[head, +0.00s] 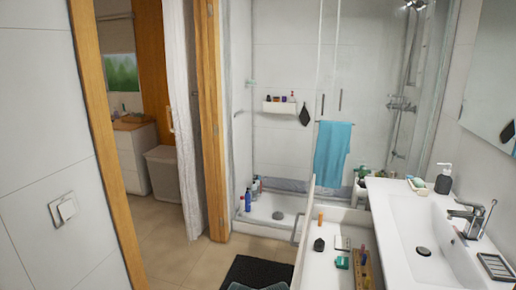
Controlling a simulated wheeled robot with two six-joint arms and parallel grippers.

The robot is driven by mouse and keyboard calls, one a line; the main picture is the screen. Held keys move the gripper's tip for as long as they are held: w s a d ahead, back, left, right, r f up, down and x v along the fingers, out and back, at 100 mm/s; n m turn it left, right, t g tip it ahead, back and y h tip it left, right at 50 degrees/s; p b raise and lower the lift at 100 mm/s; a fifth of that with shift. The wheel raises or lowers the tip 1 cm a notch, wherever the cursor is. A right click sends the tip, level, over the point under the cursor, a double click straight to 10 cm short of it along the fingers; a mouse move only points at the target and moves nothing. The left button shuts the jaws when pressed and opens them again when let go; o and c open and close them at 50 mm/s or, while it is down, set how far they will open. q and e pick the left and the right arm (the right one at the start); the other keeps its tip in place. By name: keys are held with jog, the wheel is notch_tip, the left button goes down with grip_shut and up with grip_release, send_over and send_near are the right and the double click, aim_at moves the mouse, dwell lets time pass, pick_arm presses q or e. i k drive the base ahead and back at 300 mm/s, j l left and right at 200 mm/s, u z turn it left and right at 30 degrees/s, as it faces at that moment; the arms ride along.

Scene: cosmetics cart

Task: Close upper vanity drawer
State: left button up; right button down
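The upper vanity drawer (338,229) stands pulled out to the left from under the white washbasin counter (395,222). Its front panel (307,215) faces left, with a handle (297,228) on the outer side. Inside lie an orange bottle (320,219), a dark rounded item (319,244), a teal item (342,262) and a wooden tray (365,275) with small things in it. The near end of the drawer is cut off by the bottom edge. Neither of my grippers shows in the head view.
A dark mat (255,270) lies on the floor left of the drawer. Tiled floor (180,260) is free toward the doorway. A shower tray (270,212) with bottles is behind. A soap dispenser (443,180) and faucet (470,217) stand on the counter.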

aim_at(314, 270)
jog(key=i+j+z, duration=0.15)
jog(key=j+z, duration=0.2)
jog(key=j, duration=0.2)
jog(key=j+z, duration=0.35)
jog(key=j, duration=0.2)
jog(key=j+z, duration=0.35)
jog(key=j, duration=0.2)
